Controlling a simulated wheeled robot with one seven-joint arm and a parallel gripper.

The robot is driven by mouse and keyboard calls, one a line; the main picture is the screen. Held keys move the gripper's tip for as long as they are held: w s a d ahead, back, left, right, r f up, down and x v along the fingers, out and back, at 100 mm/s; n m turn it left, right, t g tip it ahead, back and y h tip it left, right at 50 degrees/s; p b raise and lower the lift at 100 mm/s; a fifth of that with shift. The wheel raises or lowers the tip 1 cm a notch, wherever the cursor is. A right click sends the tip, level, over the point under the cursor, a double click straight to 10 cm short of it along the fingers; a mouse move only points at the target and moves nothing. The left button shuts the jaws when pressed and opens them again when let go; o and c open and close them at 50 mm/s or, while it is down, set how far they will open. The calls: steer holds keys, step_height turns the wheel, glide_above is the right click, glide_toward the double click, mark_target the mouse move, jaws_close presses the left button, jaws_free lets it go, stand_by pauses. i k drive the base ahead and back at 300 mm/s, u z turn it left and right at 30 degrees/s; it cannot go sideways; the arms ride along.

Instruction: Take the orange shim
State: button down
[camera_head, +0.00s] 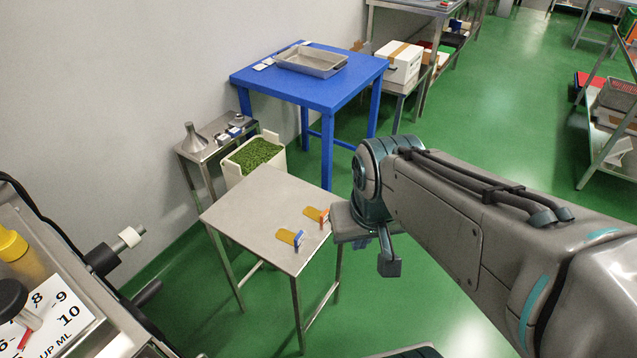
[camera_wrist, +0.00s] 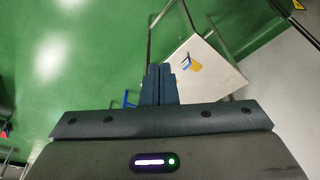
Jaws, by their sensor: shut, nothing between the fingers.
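Two flat tan-yellow shims lie on a small steel table (camera_head: 252,205) in the head view. The one with the orange-red end (camera_head: 316,215) is farther right, near the table's right edge. The other has a blue end (camera_head: 290,237) and lies nearer to me. In the wrist view, a small yellow and blue piece (camera_wrist: 192,66) shows on the pale tabletop; the orange end cannot be made out there. My gripper (camera_wrist: 158,70) is shut and empty, with its fingers side by side. It hangs in the air off the table's right side, apart from both shims.
A white bin of green leaves (camera_head: 254,154) stands behind the small table. A blue table (camera_head: 335,88) with a metal tray (camera_head: 312,61) is farther back. A machine (camera_head: 70,290) stands at the left.

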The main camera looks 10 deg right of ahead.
mark_target(313, 214)
steer(key=z, duration=1.55)
steer(key=i, duration=2.35)
steer(key=u, duration=3.75)
steer(key=i, duration=0.5)
